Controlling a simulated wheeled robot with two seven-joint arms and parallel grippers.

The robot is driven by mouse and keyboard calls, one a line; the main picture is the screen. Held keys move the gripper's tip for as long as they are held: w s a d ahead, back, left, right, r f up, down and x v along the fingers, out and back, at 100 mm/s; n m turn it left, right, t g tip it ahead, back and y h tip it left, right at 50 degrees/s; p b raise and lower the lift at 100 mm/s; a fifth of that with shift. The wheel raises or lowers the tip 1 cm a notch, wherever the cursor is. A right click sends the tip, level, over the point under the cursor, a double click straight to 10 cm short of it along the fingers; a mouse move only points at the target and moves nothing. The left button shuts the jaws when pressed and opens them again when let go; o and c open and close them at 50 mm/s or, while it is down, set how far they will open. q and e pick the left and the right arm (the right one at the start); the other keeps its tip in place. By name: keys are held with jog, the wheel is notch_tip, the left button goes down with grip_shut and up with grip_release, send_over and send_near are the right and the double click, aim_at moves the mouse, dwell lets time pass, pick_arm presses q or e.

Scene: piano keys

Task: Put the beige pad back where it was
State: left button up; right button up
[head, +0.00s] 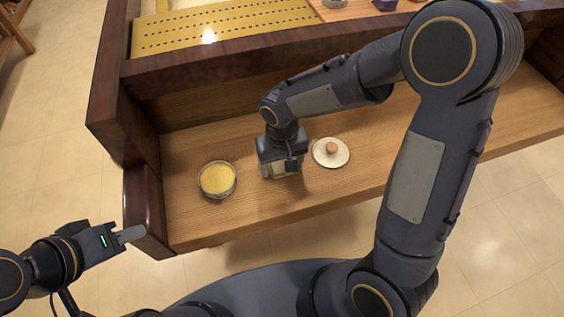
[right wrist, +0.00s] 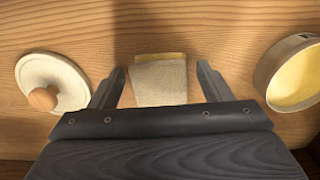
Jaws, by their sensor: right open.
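A beige pad (right wrist: 159,84) with a yellowish far edge shows in the right wrist view, between the two fingers of my right gripper (right wrist: 160,72). A gap shows between the pad and each finger, so the gripper is open and not holding it. In the head view, my right gripper (head: 281,170) points down at the wooden surface (head: 330,190), and its body hides most of the pad. My left gripper (head: 130,235) is at the lower left, off the front left corner of the piano. From this angle its fingers overlap, and I cannot tell whether it is open.
A round dish with yellow contents (head: 217,180) stands left of my right gripper. A pale round lid with a wooden knob (head: 331,152) lies to its right. A raised dark wooden edge (head: 240,62) runs behind, and a side block (head: 146,210) bounds the left.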

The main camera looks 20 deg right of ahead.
aim_at(282, 165)
jog(key=shift+r, duration=0.25)
notch_tip(282, 165, up, 12)
jog(key=p, duration=0.2)
jog(key=s+d+r+m+t+y, duration=0.1)
jog(key=s+d, duration=0.3)
jog(key=s, duration=0.4)
jog(key=s+d+r+m+t+y, duration=0.1)
jog(key=s+d+r+t+y, duration=0.1)
jog(key=s+d+t, duration=0.2)
jog(key=s+d, duration=0.1)
jog(key=s, duration=0.2)
jog(key=shift+s+r+t+y, duration=0.25)
jog(key=shift+s+t+y, duration=0.05)
jog(key=shift+s+y, duration=0.1)
jog(key=shift+d, duration=0.1)
notch_tip(282, 165, up, 10)
jog(key=p, duration=1)
jog(key=shift+f, duration=0.2)
